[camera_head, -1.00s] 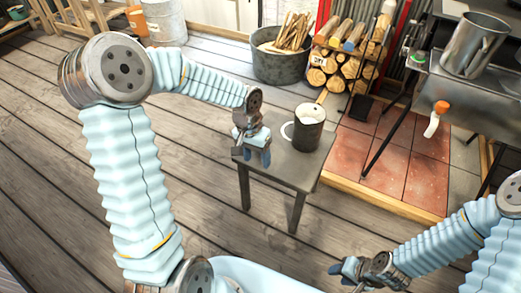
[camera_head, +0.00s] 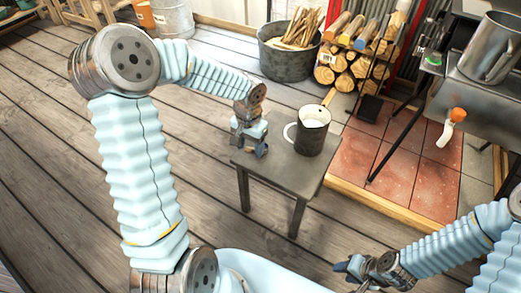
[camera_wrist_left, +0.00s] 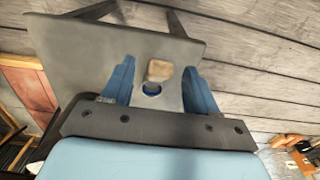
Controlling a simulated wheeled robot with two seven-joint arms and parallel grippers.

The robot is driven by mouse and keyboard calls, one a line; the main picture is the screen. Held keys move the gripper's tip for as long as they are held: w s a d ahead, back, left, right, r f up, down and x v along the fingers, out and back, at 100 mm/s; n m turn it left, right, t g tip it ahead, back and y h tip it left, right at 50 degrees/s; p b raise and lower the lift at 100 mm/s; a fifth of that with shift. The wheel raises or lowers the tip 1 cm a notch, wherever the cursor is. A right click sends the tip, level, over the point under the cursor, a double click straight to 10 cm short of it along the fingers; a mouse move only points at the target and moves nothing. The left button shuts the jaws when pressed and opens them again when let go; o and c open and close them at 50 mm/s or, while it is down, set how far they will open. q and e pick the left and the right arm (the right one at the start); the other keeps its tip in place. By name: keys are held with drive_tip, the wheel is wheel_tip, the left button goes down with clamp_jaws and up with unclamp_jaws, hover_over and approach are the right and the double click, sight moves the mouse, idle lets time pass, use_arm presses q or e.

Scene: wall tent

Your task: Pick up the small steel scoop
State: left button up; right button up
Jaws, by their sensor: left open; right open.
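My left gripper (camera_head: 250,150) is open over the left part of the small grey stool (camera_head: 281,168), pointing down. In the left wrist view its two blue fingers stand apart against the stool top (camera_wrist_left: 95,45). Between them shows a small tan piece (camera_wrist_left: 158,70) with a dark, blue-rimmed round part below it. I cannot tell whether this is the steel scoop or whether the fingers touch it. No scoop shows clearly in the head view, where the gripper covers that spot. My right gripper (camera_head: 347,270) is open and empty at the lower right, away from the stool.
A steel mug (camera_head: 312,131) with pale contents stands on the stool, just right of my left gripper. Behind are a tub of kindling (camera_head: 288,58) and a firewood rack (camera_head: 352,62). A stove with a large steel jug (camera_head: 489,48) is at right. Floor left of the stool is clear.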

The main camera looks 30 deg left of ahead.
use_arm(q)
wheel_tip(320, 180, down, 5)
drive_tip(key=shift+f, duration=0.2)
drive_tip(key=shift+c, duration=0.4)
clamp_jaws()
